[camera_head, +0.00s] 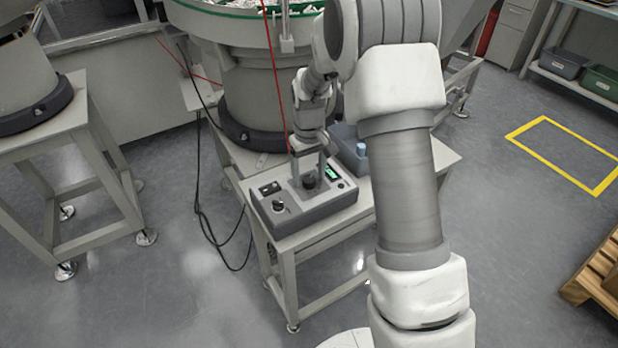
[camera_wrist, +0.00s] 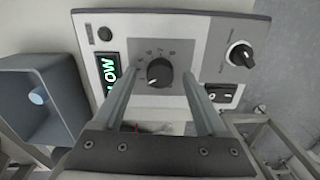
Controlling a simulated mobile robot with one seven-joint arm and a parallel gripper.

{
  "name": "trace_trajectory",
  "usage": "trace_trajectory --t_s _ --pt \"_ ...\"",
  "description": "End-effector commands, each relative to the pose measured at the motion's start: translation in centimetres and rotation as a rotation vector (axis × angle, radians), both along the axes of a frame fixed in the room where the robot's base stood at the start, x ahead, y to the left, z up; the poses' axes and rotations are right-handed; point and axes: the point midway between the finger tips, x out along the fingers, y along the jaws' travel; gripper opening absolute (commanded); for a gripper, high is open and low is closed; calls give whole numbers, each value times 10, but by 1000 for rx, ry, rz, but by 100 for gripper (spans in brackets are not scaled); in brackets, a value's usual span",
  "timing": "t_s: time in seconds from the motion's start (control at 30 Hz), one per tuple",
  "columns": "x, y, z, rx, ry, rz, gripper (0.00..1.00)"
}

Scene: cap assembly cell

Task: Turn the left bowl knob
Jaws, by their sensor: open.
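A grey control box (camera_head: 305,208) stands on the stand below the bowl feeder. A black round knob (camera_head: 310,181) with a white pointer line sits on its square dial plate. In the wrist view this knob (camera_wrist: 159,72) has scale marks above it. My gripper (camera_head: 309,176) is open over the box, pointing down. In the wrist view its fingers stand on both sides of the knob, with a gap at each side. A lit green display (camera_wrist: 111,78) beside the dial reads LOW. A second black knob (camera_wrist: 241,54) sits at the other end of the box.
A blue-grey bin (camera_head: 348,150) with a light blue cylinder (camera_head: 361,149) stands just behind the box. The bowl feeder (camera_head: 250,90) rises behind it. A black rocker switch (camera_wrist: 221,93) is near the right finger. A black cable hangs left of the stand.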

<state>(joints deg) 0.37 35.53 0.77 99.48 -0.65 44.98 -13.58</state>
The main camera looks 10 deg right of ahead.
Motion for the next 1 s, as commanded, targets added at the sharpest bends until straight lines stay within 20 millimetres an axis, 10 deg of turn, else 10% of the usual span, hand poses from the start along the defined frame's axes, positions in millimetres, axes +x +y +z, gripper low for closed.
trace_trajectory --t_s 0.33,0.77,1.0 --pt "0 0 -5 0 0 0 74" --pt "0 0 -5 0 0 0 0" --pt "0 0 -4 0 0 -9 0"
